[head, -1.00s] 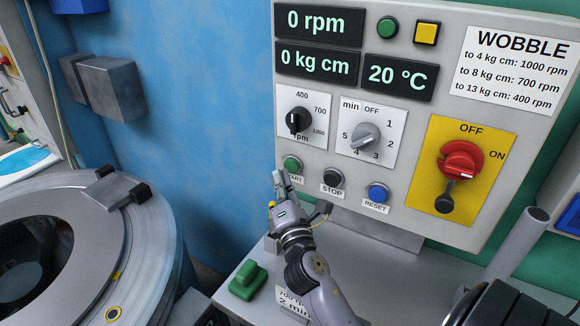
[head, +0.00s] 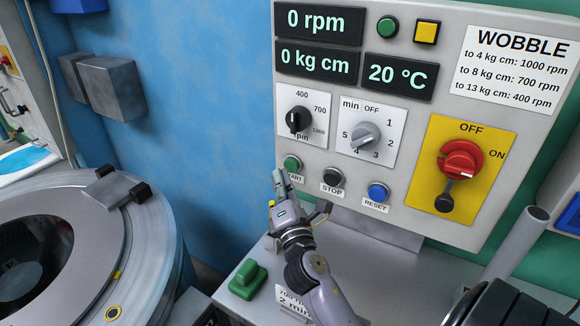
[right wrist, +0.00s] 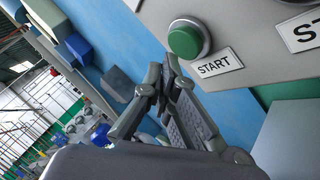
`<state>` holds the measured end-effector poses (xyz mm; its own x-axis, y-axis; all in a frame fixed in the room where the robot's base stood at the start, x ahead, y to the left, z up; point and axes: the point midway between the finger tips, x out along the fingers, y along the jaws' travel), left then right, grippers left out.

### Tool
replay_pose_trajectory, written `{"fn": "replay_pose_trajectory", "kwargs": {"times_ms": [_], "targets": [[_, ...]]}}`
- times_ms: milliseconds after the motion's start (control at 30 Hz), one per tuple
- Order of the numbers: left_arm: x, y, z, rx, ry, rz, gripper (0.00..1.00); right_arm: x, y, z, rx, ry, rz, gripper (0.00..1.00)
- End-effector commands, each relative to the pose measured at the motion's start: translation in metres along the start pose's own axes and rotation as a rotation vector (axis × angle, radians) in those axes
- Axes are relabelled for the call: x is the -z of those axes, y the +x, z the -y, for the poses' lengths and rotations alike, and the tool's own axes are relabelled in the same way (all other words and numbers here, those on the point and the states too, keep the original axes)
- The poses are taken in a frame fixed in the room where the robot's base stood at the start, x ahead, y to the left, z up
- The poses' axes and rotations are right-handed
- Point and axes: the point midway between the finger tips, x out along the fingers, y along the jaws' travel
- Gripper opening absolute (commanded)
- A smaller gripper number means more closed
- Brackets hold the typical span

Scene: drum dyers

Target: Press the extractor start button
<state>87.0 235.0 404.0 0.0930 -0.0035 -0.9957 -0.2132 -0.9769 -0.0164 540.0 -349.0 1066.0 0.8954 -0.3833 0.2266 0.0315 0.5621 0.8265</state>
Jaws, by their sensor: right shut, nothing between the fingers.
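The green start button (head: 292,163) is on the lower left of the grey control panel, with its START label partly covered by my gripper in the head view. In the right wrist view the green button (right wrist: 185,41) and its whole START label (right wrist: 216,64) show near the top. My right gripper (head: 279,176) is shut and empty, its fingertips just below and left of the button. In the right wrist view the shut fingertips (right wrist: 168,68) lie below and left of the button. I cannot tell whether they touch the panel. My left gripper is not in view.
The black STOP button (head: 333,178) and blue RESET button (head: 378,193) sit right of START. Two dials and a red switch (head: 461,159) are on the panel. A green block (head: 248,280) lies on the ledge below. The drum machine (head: 160,250) stands at the left.

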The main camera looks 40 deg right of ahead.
Motion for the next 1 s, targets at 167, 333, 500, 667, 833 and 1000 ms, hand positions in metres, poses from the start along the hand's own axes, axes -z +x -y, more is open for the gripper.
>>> {"fn": "replay_pose_trajectory", "kwargs": {"times_ms": [167, 333, 500, 667, 833, 1000], "targets": [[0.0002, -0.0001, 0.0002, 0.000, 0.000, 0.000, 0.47, 0.0000, 0.0001, 0.0001, 0.000, 0.000, 0.000, 0.00], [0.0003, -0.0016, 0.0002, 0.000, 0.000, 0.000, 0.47, -0.0024, 0.0030, 0.0017, 0.000, -0.001, 0.000, 0.00], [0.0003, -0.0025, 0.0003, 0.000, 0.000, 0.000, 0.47, -0.0050, 0.0062, 0.0040, 0.000, -0.002, 0.001, 0.00], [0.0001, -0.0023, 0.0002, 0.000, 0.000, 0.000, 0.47, -0.0047, 0.0060, 0.0042, 0.000, -0.001, 0.000, 0.00], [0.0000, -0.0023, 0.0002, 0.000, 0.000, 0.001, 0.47, -0.0047, 0.0062, 0.0042, 0.000, 0.000, 0.000, 0.00], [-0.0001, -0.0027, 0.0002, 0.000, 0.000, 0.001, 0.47, -0.0055, 0.0073, 0.0049, 0.000, 0.000, 0.000, 0.00]]}}
